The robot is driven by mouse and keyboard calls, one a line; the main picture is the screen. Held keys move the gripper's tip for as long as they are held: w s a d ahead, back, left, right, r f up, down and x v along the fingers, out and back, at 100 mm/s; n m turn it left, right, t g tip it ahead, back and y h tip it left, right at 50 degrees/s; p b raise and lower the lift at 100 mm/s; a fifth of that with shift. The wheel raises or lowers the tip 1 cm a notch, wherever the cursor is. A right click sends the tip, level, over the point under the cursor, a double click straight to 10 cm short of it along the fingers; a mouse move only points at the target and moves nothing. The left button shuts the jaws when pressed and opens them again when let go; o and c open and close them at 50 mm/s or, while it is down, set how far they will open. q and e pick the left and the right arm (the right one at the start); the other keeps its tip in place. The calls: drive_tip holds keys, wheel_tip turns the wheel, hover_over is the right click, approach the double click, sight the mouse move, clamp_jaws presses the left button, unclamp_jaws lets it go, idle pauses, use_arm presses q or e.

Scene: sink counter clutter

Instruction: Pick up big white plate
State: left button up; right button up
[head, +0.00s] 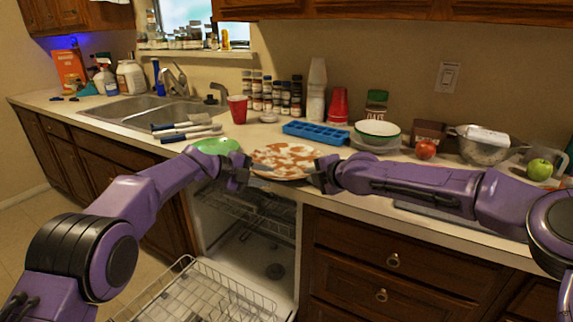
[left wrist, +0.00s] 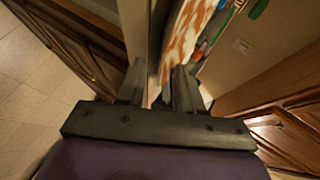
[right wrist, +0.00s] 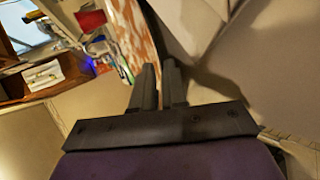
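A big white plate with an orange-brown pattern (head: 283,160) is at the counter's front edge, above the open dishwasher. Its patterned face also shows in the left wrist view (left wrist: 188,35) and right wrist view (right wrist: 132,28). My left gripper (head: 242,172) is at the plate's left rim; its fingers (left wrist: 158,85) are apart, with the rim near the gap. My right gripper (head: 322,174) is at the right rim; its fingers (right wrist: 159,82) are nearly together and appear to pinch the rim. The plate's underside is hidden, so I cannot tell whether it touches the counter.
A green bowl (head: 217,146) sits just left of the plate. Behind are a blue ice tray (head: 315,133), a white bowl (head: 377,129), a red cup (head: 238,109) and spice jars. An apple (head: 426,149) is at right. The dishwasher rack (head: 190,296) is pulled out below.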

use_arm(q)
drive_tip(key=shift+w+d+f, duration=0.1)
drive_tip(key=shift+d+f, duration=0.05)
drive_tip(key=shift+d, duration=0.05)
clamp_jaws()
idle(1.6)
